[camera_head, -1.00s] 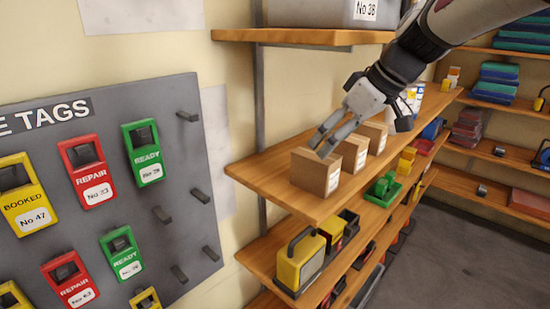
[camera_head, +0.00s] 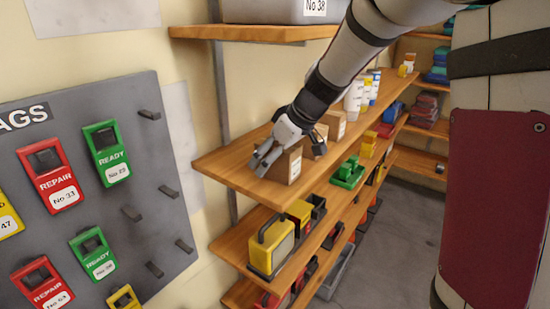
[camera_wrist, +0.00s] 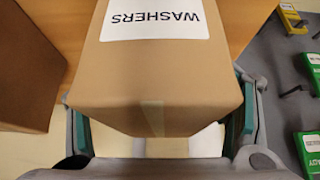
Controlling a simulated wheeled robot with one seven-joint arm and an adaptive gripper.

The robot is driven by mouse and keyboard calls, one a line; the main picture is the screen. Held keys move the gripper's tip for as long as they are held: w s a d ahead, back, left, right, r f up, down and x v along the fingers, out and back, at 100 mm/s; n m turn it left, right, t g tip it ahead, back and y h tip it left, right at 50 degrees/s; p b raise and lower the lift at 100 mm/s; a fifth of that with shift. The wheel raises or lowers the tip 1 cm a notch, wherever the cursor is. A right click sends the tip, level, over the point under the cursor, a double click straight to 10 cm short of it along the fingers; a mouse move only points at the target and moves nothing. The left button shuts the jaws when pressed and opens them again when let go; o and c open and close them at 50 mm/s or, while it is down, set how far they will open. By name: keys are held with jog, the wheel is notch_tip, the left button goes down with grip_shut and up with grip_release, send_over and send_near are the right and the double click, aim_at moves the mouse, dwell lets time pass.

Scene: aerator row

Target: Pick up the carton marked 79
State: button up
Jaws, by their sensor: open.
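Several small brown cartons stand in a row on the wooden shelf. The nearest carton (camera_head: 290,168) is at the shelf's near end, partly hidden by my gripper (camera_head: 264,161). In the wrist view this carton (camera_wrist: 165,75) fills the middle, its white label reading WASHERS upside down. My open gripper (camera_wrist: 160,125) has a finger with a teal pad on each side of it; whether the pads touch it I cannot tell. A second carton (camera_head: 319,141) and a third carton (camera_head: 337,124) stand behind it. I cannot read 79 on any carton.
Another carton (camera_wrist: 25,75) stands close at the left of the wrist view. White bottles (camera_head: 353,97) stand farther along the shelf (camera_head: 225,170). A tag board (camera_head: 75,215) hangs at the left. A grey bin (camera_head: 275,10) is on the shelf above.

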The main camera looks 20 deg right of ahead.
grip_shut()
jog(key=shift+r, duration=0.1)
jog(key=shift+r, duration=0.1)
